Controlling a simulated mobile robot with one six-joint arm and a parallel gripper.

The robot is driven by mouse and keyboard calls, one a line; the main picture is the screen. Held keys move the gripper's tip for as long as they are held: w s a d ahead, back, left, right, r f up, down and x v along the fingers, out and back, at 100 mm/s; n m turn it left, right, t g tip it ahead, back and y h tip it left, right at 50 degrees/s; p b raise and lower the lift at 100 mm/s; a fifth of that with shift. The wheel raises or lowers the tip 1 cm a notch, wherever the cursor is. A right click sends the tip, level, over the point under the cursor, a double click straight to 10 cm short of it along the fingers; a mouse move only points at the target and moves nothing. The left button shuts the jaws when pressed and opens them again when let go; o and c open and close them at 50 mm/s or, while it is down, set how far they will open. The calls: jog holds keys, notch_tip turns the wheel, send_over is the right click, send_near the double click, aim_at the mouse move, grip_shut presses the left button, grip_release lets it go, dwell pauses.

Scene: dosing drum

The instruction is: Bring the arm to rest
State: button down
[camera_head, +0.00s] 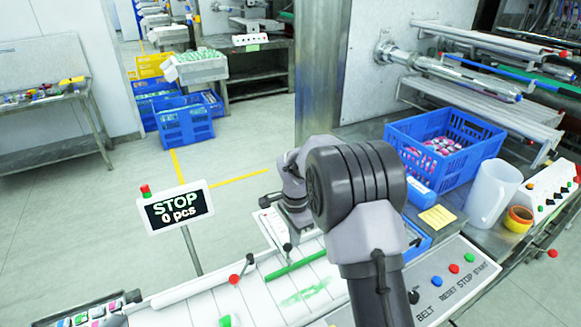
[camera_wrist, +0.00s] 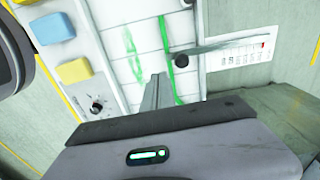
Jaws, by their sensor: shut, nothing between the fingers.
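My arm reaches in from the lower right in the head view, bent at a large dark joint. My gripper (camera_head: 297,222) points down over the white machine top (camera_head: 255,290), partly hidden by my own arm. In the wrist view my gripper (camera_wrist: 156,88) shows as narrow grey fingers, shut together with nothing held. Below them is white panelling with green streaks (camera_wrist: 132,52). I cannot tell how high the fingertips are above it.
A sign reading STOP, 0 pcs (camera_head: 176,207) stands left of my gripper. A red-knobbed lever (camera_head: 239,273) and green strip (camera_head: 295,264) are close by. A blue crate (camera_head: 470,133), white jug (camera_head: 491,193) and button panel (camera_head: 450,278) are right. Open floor lies beyond.

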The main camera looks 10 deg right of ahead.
jog(key=s+r+n+t+b, duration=0.2)
jog(key=s+r+n+b, duration=0.3)
jog(key=s+r, duration=0.7)
jog(key=s+a+f+n+t+y+b, duration=0.1)
jog(key=s+n+t+b, duration=0.2)
jog(key=s, duration=1.6)
jog(key=n+b, duration=0.1)
jog(key=b, duration=0.2)
jog(key=shift+s+a+n+t+y, duration=0.3)
jog(key=shift+s+n+y, duration=0.1)
jog(key=shift+f, duration=0.1)
